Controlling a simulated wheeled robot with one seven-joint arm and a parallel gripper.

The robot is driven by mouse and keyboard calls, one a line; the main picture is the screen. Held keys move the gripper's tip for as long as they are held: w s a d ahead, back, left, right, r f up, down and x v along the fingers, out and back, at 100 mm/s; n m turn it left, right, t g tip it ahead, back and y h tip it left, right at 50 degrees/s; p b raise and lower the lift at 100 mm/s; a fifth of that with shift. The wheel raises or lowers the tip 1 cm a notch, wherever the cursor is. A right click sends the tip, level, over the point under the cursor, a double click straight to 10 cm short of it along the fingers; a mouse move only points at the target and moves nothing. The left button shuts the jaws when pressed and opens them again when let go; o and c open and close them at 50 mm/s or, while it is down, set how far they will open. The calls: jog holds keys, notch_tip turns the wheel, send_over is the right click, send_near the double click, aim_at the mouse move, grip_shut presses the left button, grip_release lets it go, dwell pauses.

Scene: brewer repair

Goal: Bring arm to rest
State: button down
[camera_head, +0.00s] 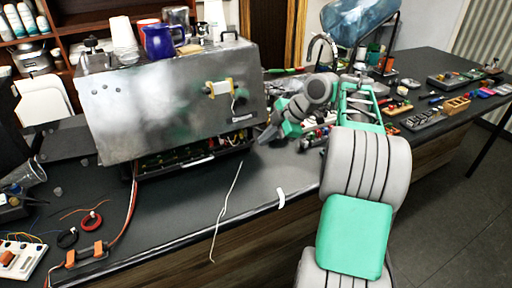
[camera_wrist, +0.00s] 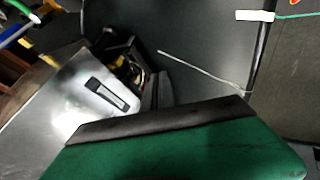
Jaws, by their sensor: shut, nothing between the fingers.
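My arm rises from the lower right of the head view and bends over the bench. My gripper (camera_head: 268,134) is at its end, close to the right side of the metal brewer (camera_head: 165,100), small and partly hard to make out. It is shut with nothing between the fingers. I cannot tell whether it touches the brewer. The wrist view shows the brewer's metal panel (camera_wrist: 50,115) tilted at the left. A green and black part of my own arm end fills the bottom of that view.
The dark workbench (camera_head: 175,205) carries a loose white wire (camera_head: 226,208) and a white tag (camera_head: 281,198) at its front edge. Cups and a blue jug (camera_head: 160,41) stand on the brewer. Tools and parts trays (camera_head: 425,119) crowd the bench at right. The floor at right is clear.

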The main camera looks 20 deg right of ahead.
jog(key=s+a+m+g+h, duration=0.1)
jog(key=s+a+m, duration=0.25)
jog(key=a, duration=0.35)
jog(key=s+a+m+h, duration=0.1)
jog(key=s+a+m, duration=0.2)
jog(key=a+m, duration=0.3)
jog(key=s+a+f+m+h, duration=0.1)
jog(key=s+a+f+m, duration=0.1)
jog(key=s, duration=0.6)
jog(key=s+a+f+m+g+h, duration=0.1)
jog(key=s+a+f+m, duration=0.1)
jog(key=s+f+m, duration=0.3)
jog(key=s+f, duration=0.1)
jog(key=s, duration=0.1)
jog(key=shift+s+h, duration=0.4)
